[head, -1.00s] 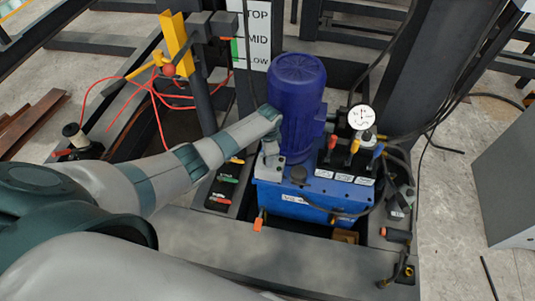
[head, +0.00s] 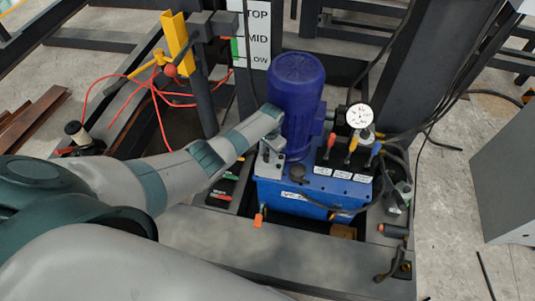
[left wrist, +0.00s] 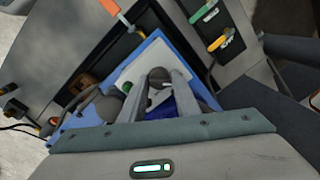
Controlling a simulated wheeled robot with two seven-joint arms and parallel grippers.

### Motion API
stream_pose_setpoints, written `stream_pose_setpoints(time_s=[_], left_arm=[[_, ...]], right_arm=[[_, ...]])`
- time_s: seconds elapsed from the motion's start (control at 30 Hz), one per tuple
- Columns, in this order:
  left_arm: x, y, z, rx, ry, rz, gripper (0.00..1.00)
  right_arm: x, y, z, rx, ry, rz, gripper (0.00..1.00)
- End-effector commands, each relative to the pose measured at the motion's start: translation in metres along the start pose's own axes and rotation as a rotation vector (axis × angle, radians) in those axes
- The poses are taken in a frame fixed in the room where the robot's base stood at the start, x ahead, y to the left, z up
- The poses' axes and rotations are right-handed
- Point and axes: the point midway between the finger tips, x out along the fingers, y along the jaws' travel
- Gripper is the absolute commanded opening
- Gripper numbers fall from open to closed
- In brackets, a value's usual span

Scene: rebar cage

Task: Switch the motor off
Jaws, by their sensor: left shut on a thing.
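The blue motor (head: 297,105) stands upright on the blue power unit (head: 300,203). A light grey switch plate (head: 268,165) sits at the motor's left foot. It also shows in the left wrist view (left wrist: 137,62). My left gripper (head: 270,146) points down over this plate, beside the motor. In the left wrist view its fingers (left wrist: 157,78) are close together over the plate, shut on a small part, which I take to be the motor switch. The fingers mostly hide that part, so its position cannot be read. My right gripper is not in view.
Red, yellow and blue levers (head: 352,146) and a round gauge (head: 360,116) stand right of the motor. A dark round cap (head: 298,173) is close to the plate. Dark steel posts and loose cables surround the unit. Red hose (head: 155,90) lies at left.

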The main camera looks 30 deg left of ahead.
Motion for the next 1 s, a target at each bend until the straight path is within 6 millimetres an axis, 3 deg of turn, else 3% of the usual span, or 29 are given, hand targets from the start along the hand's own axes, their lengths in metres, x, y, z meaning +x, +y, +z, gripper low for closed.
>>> stream_pose_setpoints(time_s=[0.2, 0.23, 0.3, 0.77, 1.0], left_arm=[[0.003, 0.003, 0.003, 0.000, -0.006, 0.005, 0.07], [0.003, 0.003, 0.003, 0.000, -0.006, 0.005, 0.31], [0.003, 0.003, 0.003, 0.001, -0.006, 0.004, 0.46], [-0.003, 0.001, 0.000, 0.002, 0.000, 0.001, 0.46], [-0.021, 0.001, -0.001, 0.002, 0.001, 0.001, 0.46]], right_arm=[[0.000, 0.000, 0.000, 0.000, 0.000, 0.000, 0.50], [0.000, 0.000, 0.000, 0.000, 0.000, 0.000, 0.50], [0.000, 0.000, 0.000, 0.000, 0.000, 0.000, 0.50], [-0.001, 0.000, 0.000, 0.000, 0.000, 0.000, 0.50], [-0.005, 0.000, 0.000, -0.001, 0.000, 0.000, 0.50]])
